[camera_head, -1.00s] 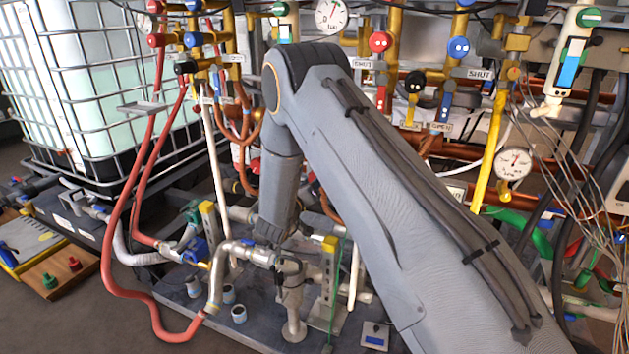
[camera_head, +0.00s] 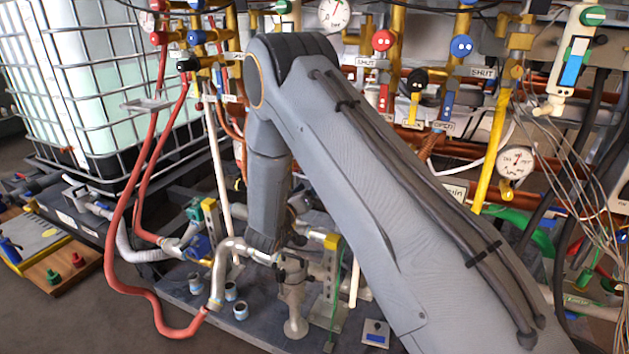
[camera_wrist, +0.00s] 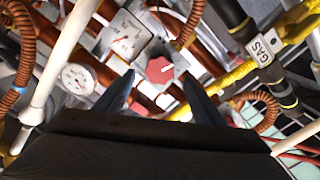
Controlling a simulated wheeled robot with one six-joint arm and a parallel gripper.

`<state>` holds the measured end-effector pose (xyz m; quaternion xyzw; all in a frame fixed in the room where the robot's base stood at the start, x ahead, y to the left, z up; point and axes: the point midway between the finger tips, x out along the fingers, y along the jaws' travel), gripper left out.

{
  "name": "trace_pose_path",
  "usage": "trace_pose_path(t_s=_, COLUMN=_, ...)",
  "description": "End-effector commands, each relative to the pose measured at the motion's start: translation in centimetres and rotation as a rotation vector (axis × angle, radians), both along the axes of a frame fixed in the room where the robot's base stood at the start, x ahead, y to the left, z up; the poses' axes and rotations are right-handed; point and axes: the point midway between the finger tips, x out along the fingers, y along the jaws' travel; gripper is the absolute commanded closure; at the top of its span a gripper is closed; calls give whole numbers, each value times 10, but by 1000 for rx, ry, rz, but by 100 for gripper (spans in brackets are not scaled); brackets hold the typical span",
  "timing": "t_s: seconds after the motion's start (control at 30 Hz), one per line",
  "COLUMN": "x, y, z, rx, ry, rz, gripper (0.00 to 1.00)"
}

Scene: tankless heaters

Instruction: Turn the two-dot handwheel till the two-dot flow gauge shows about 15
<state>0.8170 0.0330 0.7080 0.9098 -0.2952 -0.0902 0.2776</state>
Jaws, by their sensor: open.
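In the wrist view a red faceted knob (camera_wrist: 160,69) with a small white mark lies between and beyond the fingertips of my gripper (camera_wrist: 158,77). I cannot tell whether this knob carries two dots. A square-faced gauge (camera_wrist: 126,37) is up and left of it, and a round white dial (camera_wrist: 77,79) is farther left; their readings and dot marks are too small to read. In the head view my arm hides my gripper. Round red (camera_head: 383,40) and blue (camera_head: 461,46) knobs with pale dots show at the top.
Copper and yellow pipes (camera_wrist: 235,80) crowd around the fingers in the wrist view. In the head view a round gauge (camera_head: 515,163) hangs right of my arm, with loose cables beside it. A caged white tank (camera_head: 85,85) and red hose (camera_head: 112,235) are at left.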

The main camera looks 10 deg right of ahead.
Motion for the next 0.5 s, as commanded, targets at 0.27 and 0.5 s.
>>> trace_pose_path(t_s=0.27, x=-20, y=14, z=0, rx=0, ry=0, rz=-1, gripper=37)
trace_pose_path(t_s=0.5, x=-20, y=15, z=0, rx=0, ry=0, rz=0, gripper=37)
